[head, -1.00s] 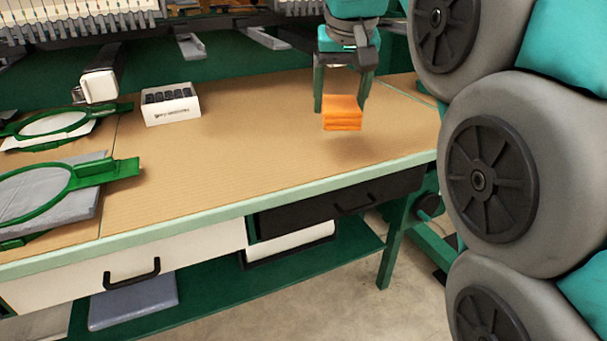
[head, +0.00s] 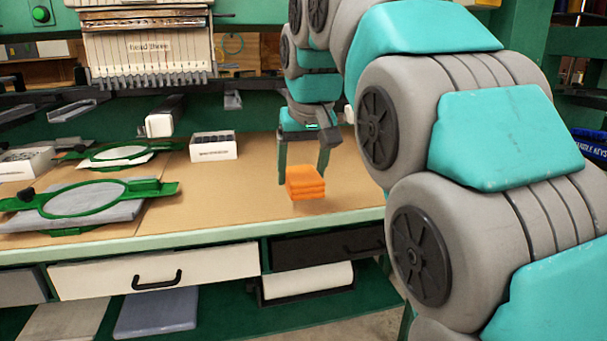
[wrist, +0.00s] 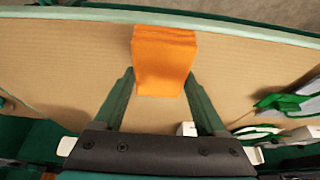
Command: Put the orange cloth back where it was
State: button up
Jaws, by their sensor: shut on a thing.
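The orange cloth (head: 305,183) is a small folded stack with layered edges. My gripper (head: 304,178) points down over the right part of the brown worktable (head: 240,205) and is shut on the cloth. In the wrist view the cloth (wrist: 164,60) sits between the two green fingertips (wrist: 162,80). The cloth looks held above the tabletop, near its front edge; the exact gap is hard to tell. No mark on the table shows where the cloth was before.
A small white box of dark items (head: 213,147) stands left of my gripper. Green hoops with grey fabric (head: 90,199) lie further left. A white drawer (head: 156,273) and a black drawer (head: 328,247) are under the tabletop. The embroidery machine (head: 148,45) is behind. Tabletop around the cloth is clear.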

jog(key=w, duration=0.4)
jog(key=w+p, duration=0.1)
jog(key=w, duration=0.1)
jog(key=shift+w+a+f, duration=0.1)
jog(key=shift+w+f, duration=0.2)
jog(key=shift+w, duration=0.1)
jog(key=shift+w+f, duration=0.15)
jog(key=shift+w, duration=0.35)
jog(key=shift+f, duration=1.7)
jog(key=shift+f, duration=0.15)
jog(key=o, duration=1.2)
jog(key=shift+o, duration=0.2)
